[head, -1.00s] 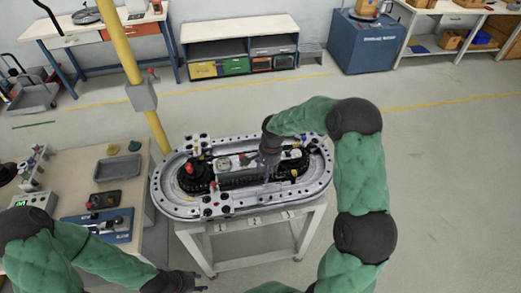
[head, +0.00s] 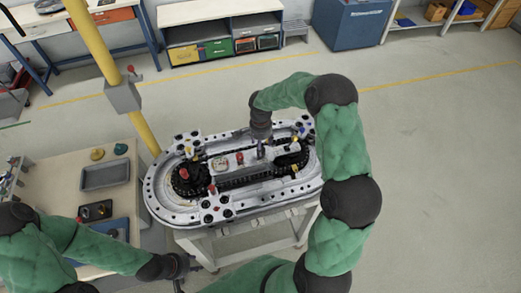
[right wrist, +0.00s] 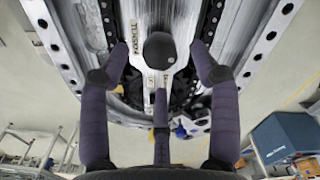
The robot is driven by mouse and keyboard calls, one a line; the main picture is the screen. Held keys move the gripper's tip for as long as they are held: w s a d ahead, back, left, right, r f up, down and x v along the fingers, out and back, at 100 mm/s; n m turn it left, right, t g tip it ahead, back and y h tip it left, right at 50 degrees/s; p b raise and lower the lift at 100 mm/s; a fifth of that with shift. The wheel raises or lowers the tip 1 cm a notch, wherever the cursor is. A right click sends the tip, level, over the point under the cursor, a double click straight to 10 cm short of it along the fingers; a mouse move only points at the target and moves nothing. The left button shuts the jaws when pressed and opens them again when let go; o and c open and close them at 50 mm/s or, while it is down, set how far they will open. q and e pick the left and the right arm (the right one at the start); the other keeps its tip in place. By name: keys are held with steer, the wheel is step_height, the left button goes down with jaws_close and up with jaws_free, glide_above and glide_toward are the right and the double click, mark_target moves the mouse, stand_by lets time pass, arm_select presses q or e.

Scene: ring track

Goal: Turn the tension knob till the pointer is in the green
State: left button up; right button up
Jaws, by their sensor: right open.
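The tension knob (right wrist: 160,50) is a dark round knob in the right wrist view, on the pale metal middle of the oval track unit (head: 165,205). Lettering runs beside it. My right gripper (right wrist: 160,80) is open, its three fingers spread around the knob with visible gaps at the sides. In the head view my right gripper (head: 261,150) points down over the middle of the track and hides the knob. A small pale round dial (head: 220,163) lies left of it; its pointer and any green zone are too small to read. My left gripper (head: 182,268) is low, in front of the track's stand.
A yellow post (head: 94,45) with a grey box (head: 122,96) rises behind the track's left end. A side bench (head: 60,190) with a grey tray (head: 105,175) stands at left. The floor right of the track is clear.

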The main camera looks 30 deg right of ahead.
steer(key=shift+f, duration=2.2)
steer(key=c, duration=1.1)
